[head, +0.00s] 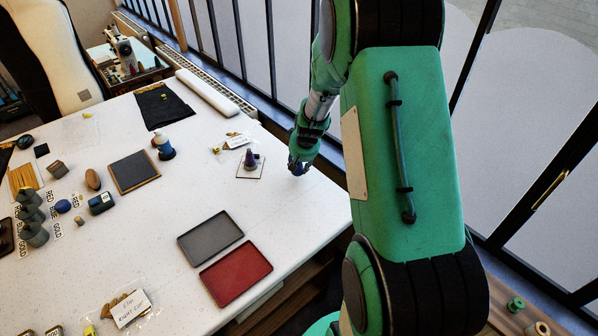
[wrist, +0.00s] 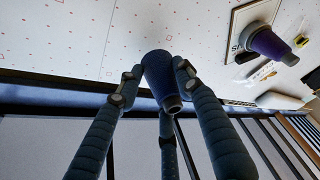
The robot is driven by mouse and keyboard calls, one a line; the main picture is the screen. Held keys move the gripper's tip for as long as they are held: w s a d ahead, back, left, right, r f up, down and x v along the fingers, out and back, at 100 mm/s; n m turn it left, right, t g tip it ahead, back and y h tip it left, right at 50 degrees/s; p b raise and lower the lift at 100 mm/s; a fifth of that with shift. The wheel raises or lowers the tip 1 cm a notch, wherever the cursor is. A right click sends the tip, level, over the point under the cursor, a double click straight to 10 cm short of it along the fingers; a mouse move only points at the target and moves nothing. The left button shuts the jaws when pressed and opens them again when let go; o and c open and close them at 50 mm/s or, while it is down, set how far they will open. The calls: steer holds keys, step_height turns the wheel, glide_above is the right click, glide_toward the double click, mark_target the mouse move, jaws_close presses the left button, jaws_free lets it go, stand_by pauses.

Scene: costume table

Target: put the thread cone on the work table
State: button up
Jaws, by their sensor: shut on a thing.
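A dark blue thread cone (wrist: 160,78) with a grey tip is between the fingers of my gripper (wrist: 157,82), which is shut on it. In the head view my gripper (head: 298,166) is over the right part of the white work table (head: 300,205), near its window-side edge; the held cone is mostly hidden there. I cannot tell whether its base touches the table. A second, purple cone (head: 249,159) stands on a small outlined square just left of my gripper; it also shows at upper right in the wrist view (wrist: 268,44).
A grey tray (head: 210,238) and a red tray (head: 236,273) lie in front of my gripper. A labelled bag (head: 236,142) lies behind the purple cone. The table between gripper and trays is clear.

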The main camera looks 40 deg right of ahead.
mark_target(300, 168)
steer(key=shift+f+b, duration=0.35)
steer(key=shift+f, duration=1.4)
steer(key=shift+f, duration=0.2)
steer(key=o, duration=1.2)
steer(key=shift+o, duration=0.2)
steer(key=shift+r, duration=0.1)
steer(key=shift+r, duration=0.1)
steer(key=shift+s+r, duration=0.15)
steer(key=shift+r, duration=0.5)
steer(key=p+v, duration=0.1)
steer(key=v, duration=0.9)
steer(key=shift+s+r+p, duration=0.2)
steer(key=shift+r+p, duration=0.1)
steer(key=shift+a, duration=0.15)
